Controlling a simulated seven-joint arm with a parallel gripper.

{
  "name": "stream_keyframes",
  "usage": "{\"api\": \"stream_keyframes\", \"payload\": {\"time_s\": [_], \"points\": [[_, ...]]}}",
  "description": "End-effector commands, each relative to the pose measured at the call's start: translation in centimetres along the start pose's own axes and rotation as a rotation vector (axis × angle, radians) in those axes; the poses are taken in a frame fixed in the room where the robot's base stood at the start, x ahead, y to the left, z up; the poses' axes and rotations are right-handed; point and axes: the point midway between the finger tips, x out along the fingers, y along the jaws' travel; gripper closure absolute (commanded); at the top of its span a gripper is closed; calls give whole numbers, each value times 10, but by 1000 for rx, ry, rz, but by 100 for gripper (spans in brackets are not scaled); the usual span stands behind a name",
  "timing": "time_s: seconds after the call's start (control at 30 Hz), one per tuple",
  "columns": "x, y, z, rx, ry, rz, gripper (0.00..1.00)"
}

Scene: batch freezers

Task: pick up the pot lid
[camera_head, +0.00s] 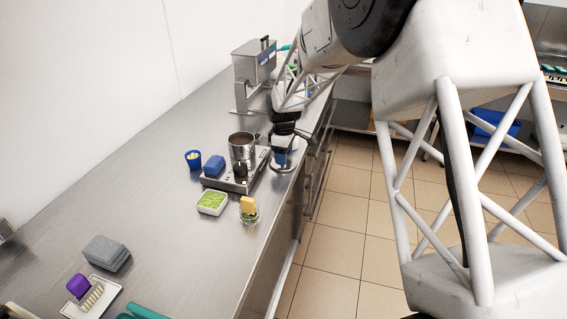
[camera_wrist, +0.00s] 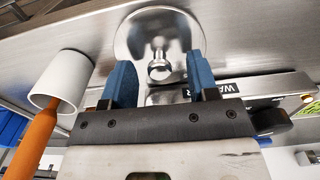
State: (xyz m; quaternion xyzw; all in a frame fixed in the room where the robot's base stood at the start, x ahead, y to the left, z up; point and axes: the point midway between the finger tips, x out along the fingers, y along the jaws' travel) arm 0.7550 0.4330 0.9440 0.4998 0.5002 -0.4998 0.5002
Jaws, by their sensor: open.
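The pot lid is a round, shiny metal disc with a knob. In the wrist view the lid (camera_wrist: 133,38) lies on the steel counter, and its knob (camera_wrist: 159,68) stands between the blue fingertips of my gripper (camera_wrist: 158,62). The fingers are apart, with a visible space on both sides of the knob. In the head view my gripper (camera_head: 282,157) is over the lid (camera_head: 281,168) near the counter's front edge and hides part of it. A metal pot (camera_head: 242,150) stands to the left of the lid.
In the wrist view a white cylinder (camera_wrist: 62,78) with an orange handle is at left.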

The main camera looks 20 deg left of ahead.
Motion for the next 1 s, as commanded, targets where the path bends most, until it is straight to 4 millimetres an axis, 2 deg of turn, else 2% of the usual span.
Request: {"api": "stream_keyframes", "payload": {"time_s": [0.1, 0.4, 0.47, 0.77, 1.0], "points": [[0, 0, 0, 0, 0, 0, 48], [0, 0, 0, 0, 0, 0, 93], [0, 0, 0, 0, 0, 0, 100], [-2, 0, 0, 0, 0, 1, 100], [-14, 0, 0, 0, 1, 2, 100]]}}
